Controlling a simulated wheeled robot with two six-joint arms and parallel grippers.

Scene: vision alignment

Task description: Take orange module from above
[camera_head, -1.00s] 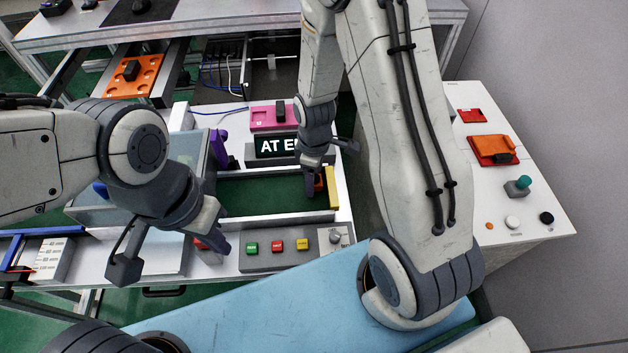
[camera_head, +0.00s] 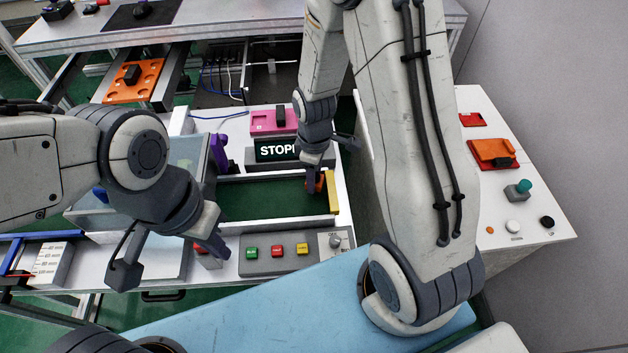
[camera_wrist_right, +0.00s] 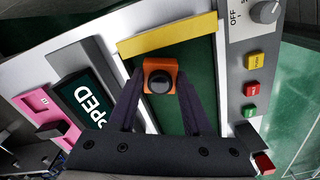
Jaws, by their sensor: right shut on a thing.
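The orange module (camera_wrist_right: 160,66), a small orange block with a round black part on top, sits at the yellow-barred end of the green belt. In the head view only a bit of the orange module (camera_head: 323,181) shows beside the fingers. My right gripper (camera_wrist_right: 160,78) points down and is shut on the module, one dark finger on each side. In the head view my right gripper (camera_head: 314,186) partly covers it. My left gripper (camera_head: 222,248) hangs near the button panel, its fingers seen from the side; I cannot tell how far apart they are.
The green belt (camera_head: 260,200) ends at a yellow bar (camera_head: 333,192). A display (camera_head: 277,149) reads "STOP…", partly hidden. A button panel (camera_head: 290,253) lies in front. A pink fixture (camera_head: 262,121) stands behind. A white cabinet with an orange module (camera_head: 492,150) is at the right.

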